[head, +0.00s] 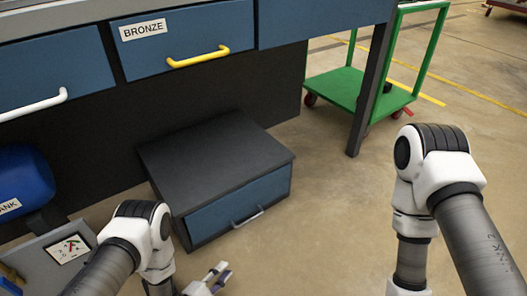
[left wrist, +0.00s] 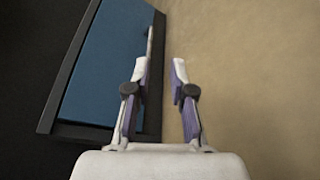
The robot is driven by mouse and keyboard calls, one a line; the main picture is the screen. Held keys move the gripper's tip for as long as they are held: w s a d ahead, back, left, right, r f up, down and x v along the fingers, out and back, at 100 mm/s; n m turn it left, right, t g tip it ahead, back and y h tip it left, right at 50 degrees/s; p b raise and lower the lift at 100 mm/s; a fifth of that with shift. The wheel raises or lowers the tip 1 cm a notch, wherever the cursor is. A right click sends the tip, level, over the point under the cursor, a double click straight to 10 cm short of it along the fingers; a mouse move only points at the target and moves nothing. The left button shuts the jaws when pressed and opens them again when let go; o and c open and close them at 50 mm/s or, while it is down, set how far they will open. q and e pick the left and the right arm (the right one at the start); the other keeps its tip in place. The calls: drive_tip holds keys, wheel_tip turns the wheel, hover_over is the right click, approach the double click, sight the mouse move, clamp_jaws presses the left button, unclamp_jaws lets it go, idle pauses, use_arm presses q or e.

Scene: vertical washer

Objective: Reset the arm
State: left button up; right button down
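My left arm comes in at the lower left of the head view. My left gripper (head: 217,278) is low, in front of the small cabinet with the blue drawer (head: 240,205). In the left wrist view the two fingers of my left gripper (left wrist: 160,80) are apart, with bare floor and the cabinet's edge between and behind them. Nothing is between the fingers. The drawer's grey handle (head: 247,218) also shows in the wrist view (left wrist: 150,45), near the left finger's tip. My right arm is at the right of the head view; its gripper is below the frame.
A workbench with blue drawers, one labelled BRONZE (head: 185,38) with a yellow handle (head: 198,57), spans the top left. A blue tank (head: 22,180) is at the left edge. A green cart (head: 365,95) stands at the back. Floor between my arms is clear.

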use_arm(q)
drive_tip(key=w+a+r+m+g+y+p, duration=0.1)
drive_tip(key=w+a+r+y+p, duration=0.2)
drive_tip(key=r, duration=0.4)
drive_tip(key=a+r+m+g+y+p, duration=0.1)
drive_tip(key=a+r+p, duration=0.2)
drive_tip(key=r+p, duration=0.35)
drive_tip(key=s+a+m+g+y, duration=0.35)
drive_tip(key=s+m+g, duration=0.3)
drive_tip(key=s, duration=0.55)
drive_tip(key=s+a+m+g+y, duration=0.2)
drive_tip(key=s+a+m+g, duration=0.4)
drive_tip(key=s, duration=0.6)
wheel_tip(320, 180, up, 38)
drive_tip(key=d+m+t+p, duration=0.1)
drive_tip(key=d+m+p, duration=0.1)
drive_tip(key=p, duration=3.7)
drive_tip(key=shift+s+d, duration=0.15)
drive_tip(key=shift+d, duration=0.05)
drive_tip(key=shift+r+m+h, duration=0.1)
drive_tip(key=shift+m+h, duration=0.15)
